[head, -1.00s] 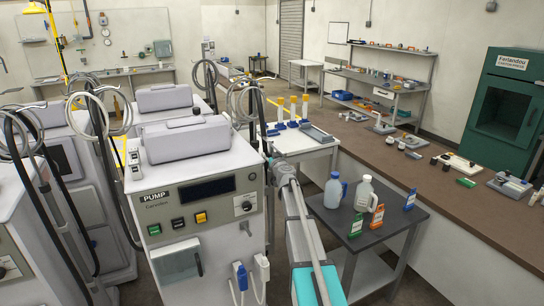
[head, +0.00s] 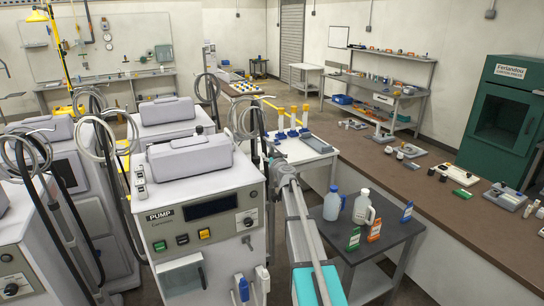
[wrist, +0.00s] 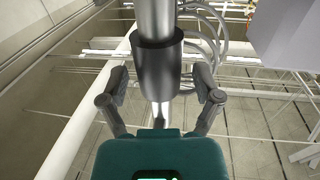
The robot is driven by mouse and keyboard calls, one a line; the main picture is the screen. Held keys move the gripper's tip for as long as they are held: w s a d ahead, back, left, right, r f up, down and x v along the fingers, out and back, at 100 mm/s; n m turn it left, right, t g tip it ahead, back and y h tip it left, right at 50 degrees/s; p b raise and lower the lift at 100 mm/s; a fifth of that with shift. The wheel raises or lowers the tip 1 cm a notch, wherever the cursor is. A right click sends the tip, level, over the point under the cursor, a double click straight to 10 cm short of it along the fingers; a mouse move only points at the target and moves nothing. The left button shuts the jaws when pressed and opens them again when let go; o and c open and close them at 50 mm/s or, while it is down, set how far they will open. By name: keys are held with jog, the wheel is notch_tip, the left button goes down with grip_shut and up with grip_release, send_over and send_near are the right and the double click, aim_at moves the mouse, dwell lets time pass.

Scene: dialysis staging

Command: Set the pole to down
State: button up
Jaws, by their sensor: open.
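In the wrist view, a bright metal pole (wrist: 155,16) with a dark grey collar (wrist: 157,65) runs between the two fingers of my gripper (wrist: 160,85). A thinner rod shows below the collar. The fingers are open, one on each side, with gaps to the collar. In the head view, my gripper (head: 274,153) is beside the pump machine (head: 185,180), at its right rear edge. A dark upright pole (head: 262,128) with coiled tubing stands there. My arm partly hides the pole's lower part.
A small dark table (head: 378,238) with jugs and small boxes stands right of my arm. A long brown counter (head: 420,190) is beyond it. More machines stand close on the left. A white table (head: 310,155) with yellow-topped items is just behind my gripper.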

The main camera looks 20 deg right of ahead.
notch_tip(320, 180, up, 20)
jog(key=p, duration=1.8)
jog(key=shift+f+p, duration=0.25)
jog(key=shift+p, duration=0.1)
jog(key=shift+s, duration=0.15)
jog(key=s+a, duration=0.2)
jog(key=s, duration=1.3)
jog(key=shift+s, duration=0.3)
dwell(1.4)
jog(key=shift+w, duration=0.1)
dwell(0.4)
jog(key=shift+w+d+f+b, duration=0.15)
jog(key=shift+w+f+b, duration=0.8)
